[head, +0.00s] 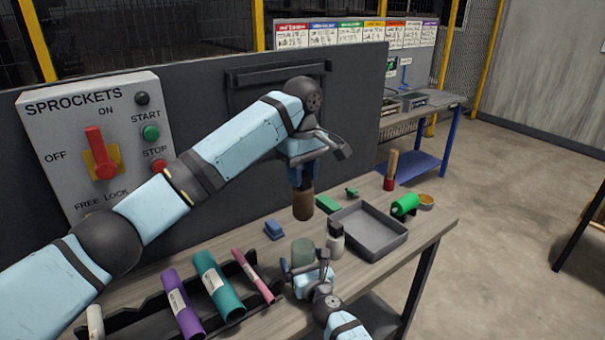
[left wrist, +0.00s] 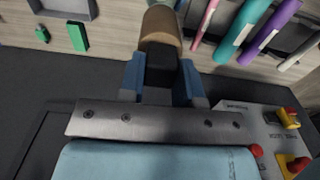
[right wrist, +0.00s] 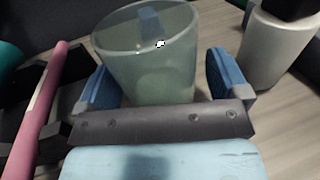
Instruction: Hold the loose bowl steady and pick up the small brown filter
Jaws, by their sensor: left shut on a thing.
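The small brown filter (head: 302,207), a brown cylinder, is upright in my left gripper (head: 302,185), whose blue fingers are shut on its upper end. In the left wrist view the filter (left wrist: 162,22) sticks out beyond the fingers (left wrist: 162,80). In the head view it shows just above and behind the loose bowl (head: 302,249), a translucent green cup. The bowl (right wrist: 150,60) stands upright between the fingers of my right gripper (right wrist: 162,82). Those fingers are apart, with a gap visible on the right side. The bowl looks empty of the filter.
A grey tray (head: 399,243), a dark-capped white bottle (head: 335,243) and a blue block (head: 274,230) are near the bowl. Purple (head: 181,305), teal (head: 217,285) and pink (head: 252,276) tubes lie in a black rack to the left. A SPROCKETS panel (head: 125,130) stands behind.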

